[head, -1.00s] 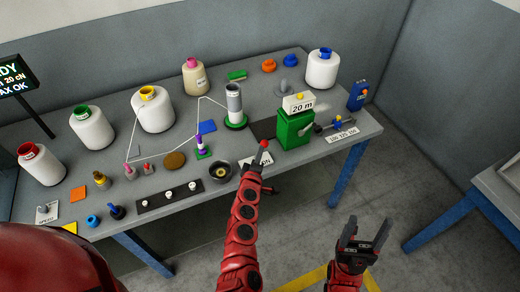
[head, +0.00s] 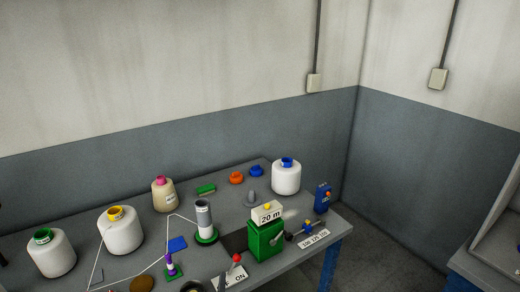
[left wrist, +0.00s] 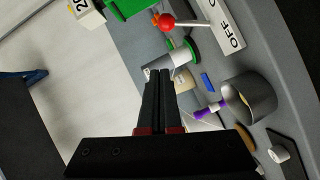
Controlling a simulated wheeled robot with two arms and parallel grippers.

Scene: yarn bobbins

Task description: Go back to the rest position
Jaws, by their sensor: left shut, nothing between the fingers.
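My left gripper (left wrist: 158,78) is shut and empty in the left wrist view, its two dark fingers side by side. Beyond the fingertips is the grey table (left wrist: 130,22) with its yarn gear; the fingers hold none of it. A red-knobbed lever (left wrist: 167,20) and an OFF label (left wrist: 236,38) show above the fingers. In the head view the left gripper is at most at the bottom edge and cannot be made out clearly. My right gripper is in neither view now.
A metal cup (left wrist: 252,98) shows in the wrist view.

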